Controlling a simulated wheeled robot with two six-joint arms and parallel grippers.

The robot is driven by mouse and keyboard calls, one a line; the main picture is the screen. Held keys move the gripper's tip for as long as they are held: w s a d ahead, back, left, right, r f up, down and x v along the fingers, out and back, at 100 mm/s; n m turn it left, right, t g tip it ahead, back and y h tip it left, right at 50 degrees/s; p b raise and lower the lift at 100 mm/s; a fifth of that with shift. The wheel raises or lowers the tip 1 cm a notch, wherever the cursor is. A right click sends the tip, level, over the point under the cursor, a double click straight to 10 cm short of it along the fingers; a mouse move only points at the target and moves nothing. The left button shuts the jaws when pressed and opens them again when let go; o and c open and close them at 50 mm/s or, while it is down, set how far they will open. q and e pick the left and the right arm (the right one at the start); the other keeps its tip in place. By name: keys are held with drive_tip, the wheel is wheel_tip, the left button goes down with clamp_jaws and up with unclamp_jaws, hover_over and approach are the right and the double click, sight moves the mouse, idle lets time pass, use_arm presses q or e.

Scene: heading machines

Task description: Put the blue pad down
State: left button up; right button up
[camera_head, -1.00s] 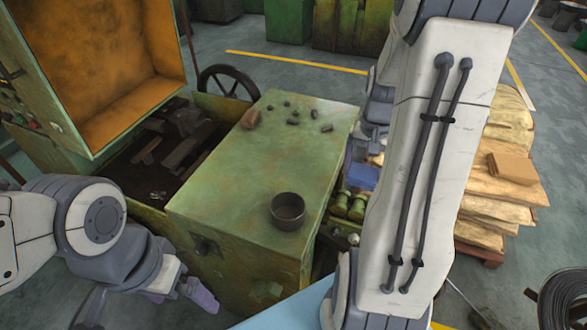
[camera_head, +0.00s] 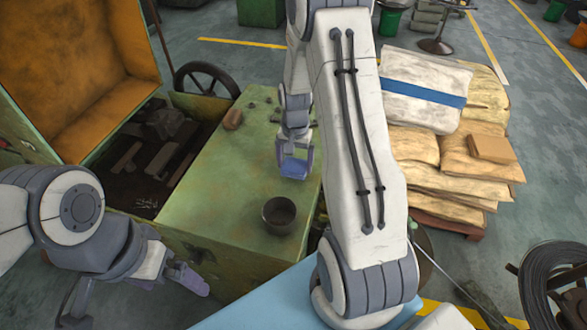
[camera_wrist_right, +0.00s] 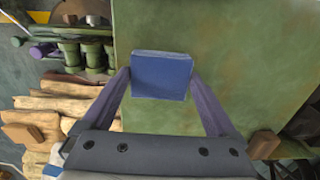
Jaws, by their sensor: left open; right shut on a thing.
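The blue pad (camera_wrist_right: 162,76) is a square blue block held between the two purple fingers of my right gripper (camera_wrist_right: 161,82). In the head view the pad (camera_head: 295,168) is over the right part of the machine's green top (camera_head: 215,190), behind and right of a dark round bowl (camera_head: 279,215). I cannot tell whether the pad touches the top. The right arm hides part of the top's right edge. My left gripper (camera_head: 188,277) is open and empty, low in front of the machine at left.
Several small dark pieces and a brown block (camera_head: 233,119) lie at the top's far end. An open orange-lined cover (camera_head: 75,65) rises at left. Stacked sacks (camera_head: 465,165) with a cardboard box (camera_head: 492,149) stand at right. The top's middle is clear.

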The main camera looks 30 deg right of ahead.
sight(296, 166)
wheel_tip(296, 166, down, 3)
drive_tip(key=shift+s+f+p, duration=0.1)
drive_tip(key=shift+f+p, duration=0.05)
drive_tip(key=shift+p, duration=0.65)
drive_tip(key=shift+f, duration=0.25)
drive_tip(key=shift+f, duration=0.2)
drive_tip(key=o, duration=0.8)
drive_tip(key=shift+o, duration=0.2)
